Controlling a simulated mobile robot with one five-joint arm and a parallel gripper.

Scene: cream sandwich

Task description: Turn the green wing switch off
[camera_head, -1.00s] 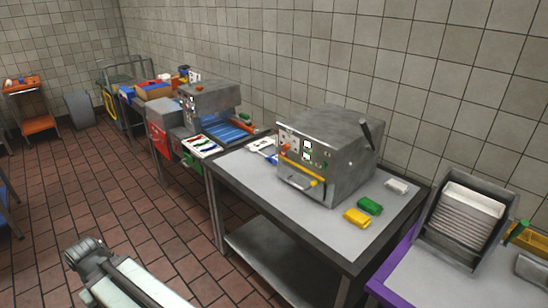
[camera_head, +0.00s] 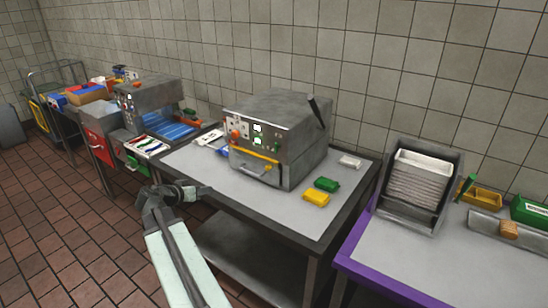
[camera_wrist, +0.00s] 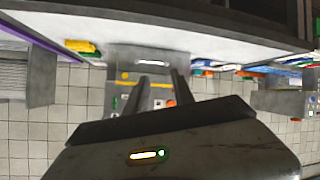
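The grey metal machine (camera_head: 285,120) stands on a table. Its front panel carries white squares, an orange-red knob and a small green switch (camera_head: 276,148) at the right end. The switch is too small to tell its wing position. My gripper (camera_head: 205,190) is in front of the table, left of and below the panel, apart from the machine. In the wrist view, which looks upside down, my gripper (camera_wrist: 158,83) has two dark fingers spread apart with nothing between them. The panel shows behind them, with a small green spot (camera_wrist: 115,103) left of the fingers.
A yellow block (camera_head: 316,198), a green block (camera_head: 327,184) and a white block (camera_head: 350,162) lie on the table (camera_head: 260,205) right of the machine. A purple-edged table (camera_head: 420,270) stands at the right. The tiled floor (camera_head: 80,240) at front left is clear.

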